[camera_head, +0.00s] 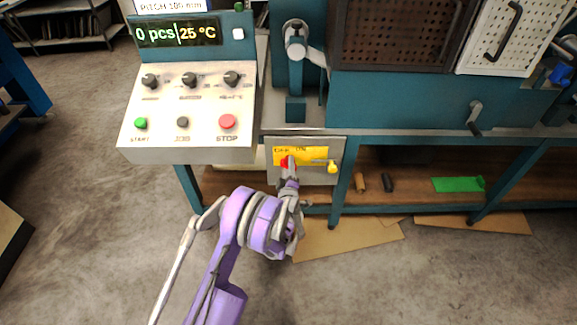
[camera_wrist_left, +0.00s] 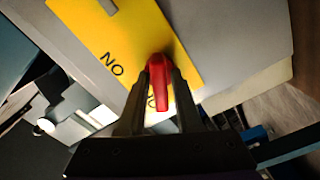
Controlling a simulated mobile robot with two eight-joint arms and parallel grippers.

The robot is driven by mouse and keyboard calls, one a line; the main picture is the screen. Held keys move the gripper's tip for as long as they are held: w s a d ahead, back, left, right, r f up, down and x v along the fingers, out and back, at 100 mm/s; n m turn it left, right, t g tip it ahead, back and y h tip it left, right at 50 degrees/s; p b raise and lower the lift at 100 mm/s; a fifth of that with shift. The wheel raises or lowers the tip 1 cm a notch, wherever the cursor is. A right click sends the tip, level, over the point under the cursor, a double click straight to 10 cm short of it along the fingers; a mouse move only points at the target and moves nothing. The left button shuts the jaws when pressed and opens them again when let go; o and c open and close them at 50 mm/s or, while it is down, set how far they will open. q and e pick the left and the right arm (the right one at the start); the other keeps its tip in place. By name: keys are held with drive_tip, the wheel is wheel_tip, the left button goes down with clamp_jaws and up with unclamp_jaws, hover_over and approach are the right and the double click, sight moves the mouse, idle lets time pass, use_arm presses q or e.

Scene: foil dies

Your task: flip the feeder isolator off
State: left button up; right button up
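The feeder isolator is a grey box (camera_head: 310,179) with a yellow plate (camera_head: 318,152) on the front of the teal bench, below the control console. Its red handle (camera_wrist_left: 159,77) stands out from the yellow plate (camera_wrist_left: 138,40) in the left wrist view, with the letters "NO" beside it. My left gripper (camera_head: 288,172) is at the red handle. Its fingers (camera_wrist_left: 160,95) lie on both sides of the handle, which fills the gap between them. In the head view the gripper covers part of the handle. My right gripper is not in view.
The console (camera_head: 190,108) with knobs and buttons overhangs at the upper left. Cardboard (camera_head: 345,240) lies on the floor below. The floor in front is otherwise open.

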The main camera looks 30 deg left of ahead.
use_arm(q)
clamp_jaws()
drive_tip(key=shift+n, duration=0.3)
drive_tip(key=shift+f+n+b, duration=0.1)
drive_tip(key=shift+n+b, duration=0.4)
drive_tip(key=shift+n, duration=0.4)
drive_tip(key=shift+n+b, duration=0.4)
drive_tip(key=shift+n, duration=1.3)
drive_tip(key=shift+o, duration=1.8)
unclamp_jaws()
drive_tip(key=shift+s, duration=0.15)
